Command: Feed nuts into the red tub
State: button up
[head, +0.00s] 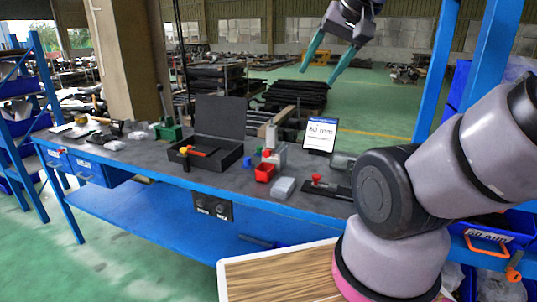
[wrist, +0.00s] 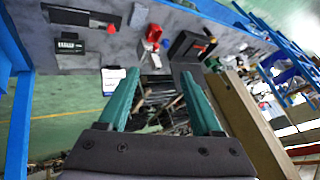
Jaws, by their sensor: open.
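A small red tub (head: 264,173) stands on the grey bench top near its middle. It also shows in the wrist view (wrist: 154,33), near the top. A clear whitish box (head: 283,187) sits just right of the tub, and what it holds is too small to tell. I cannot make out any nuts. My gripper (head: 316,77) is open and empty, raised high above and behind the bench, well apart from the tub. Its two teal fingers also show spread in the wrist view (wrist: 161,72).
An open black case (head: 213,158) with an orange-handled tool lies left of the tub. A sign (head: 320,134) stands behind right. A black fixture with a red knob (head: 317,184) is on the right. Blue uprights (head: 436,70) rise at right. The bench top (head: 140,155) left of the case has free room.

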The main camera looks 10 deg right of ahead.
jog(key=w+d+f+n+g+h, duration=0.2)
jog(key=w+f+n+g+h, duration=0.1)
jog(key=f, duration=0.3)
jog(key=w+d+f+n+g+h, duration=0.1)
jog(key=w+f+n+g+h, duration=0.2)
jog(key=f, duration=0.4)
jog(key=n+t+h, duration=0.7)
jog(key=n+t, duration=0.6)
jog(key=n, duration=1.1)
send_near(266, 155)
jog(key=shift+s+d, duration=0.15)
jog(key=shift+w, duration=0.2)
jog(key=x, duration=1)
jog(key=shift+w, duration=0.25)
